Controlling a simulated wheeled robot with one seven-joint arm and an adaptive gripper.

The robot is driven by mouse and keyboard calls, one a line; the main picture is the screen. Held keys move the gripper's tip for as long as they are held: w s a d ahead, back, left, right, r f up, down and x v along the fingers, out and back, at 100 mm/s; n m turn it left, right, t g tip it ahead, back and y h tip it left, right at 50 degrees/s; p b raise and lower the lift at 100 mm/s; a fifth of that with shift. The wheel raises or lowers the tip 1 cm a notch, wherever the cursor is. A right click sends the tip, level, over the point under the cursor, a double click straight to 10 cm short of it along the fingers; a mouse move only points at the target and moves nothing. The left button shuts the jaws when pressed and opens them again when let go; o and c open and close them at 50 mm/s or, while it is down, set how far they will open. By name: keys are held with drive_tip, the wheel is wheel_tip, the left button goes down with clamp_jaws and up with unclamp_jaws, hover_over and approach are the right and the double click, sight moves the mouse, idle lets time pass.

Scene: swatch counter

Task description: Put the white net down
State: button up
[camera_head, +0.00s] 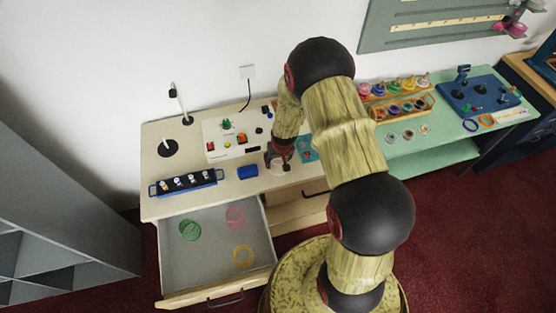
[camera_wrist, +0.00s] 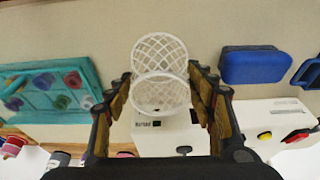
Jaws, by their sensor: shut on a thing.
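The white net (camera_wrist: 160,52) is a small lattice basket with round rims. In the wrist view it sits between the two fingers of my gripper (camera_wrist: 160,84), which is shut on it. In the head view my gripper (camera_head: 283,150) is low over the front part of the pale counter (camera_head: 215,202), and the white net (camera_head: 276,167) shows just below it. I cannot tell whether the net touches the counter top.
A blue block (camera_head: 248,171) lies left of the net; a teal tray (camera_head: 309,149) is to the right. A white button panel (camera_head: 220,152) stands behind. An open drawer (camera_head: 196,268) below holds green (camera_head: 190,230), pink (camera_head: 235,217) and yellow (camera_head: 243,255) nets.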

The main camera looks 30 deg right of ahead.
drive_tip(key=shift+f, duration=0.2)
drive_tip(key=o, duration=0.8)
drive_tip(key=shift+r, duration=0.1)
drive_tip(key=shift+c, duration=0.2)
drive_tip(key=shift+r, duration=0.1)
drive_tip(key=shift+r, duration=0.25)
drive_tip(key=v, duration=1.1)
drive_tip(key=shift+r, duration=0.2)
drive_tip(key=s+a+r, duration=0.1)
drive_tip(key=a+r, duration=0.2)
drive_tip(key=r, duration=1)
drive_tip(key=s+a+r+n+t, duration=0.1)
drive_tip(key=s+a+r, duration=0.2)
drive_tip(key=s+r, duration=0.7)
drive_tip(key=s+a+r+n+t, duration=0.1)
drive_tip(key=s+a+r, duration=0.3)
drive_tip(key=s+r, duration=0.6)
drive_tip(key=shift+s+a+r+y, duration=0.25)
drive_tip(key=shift+s+y, duration=0.05)
drive_tip(key=shift+s, duration=0.4)
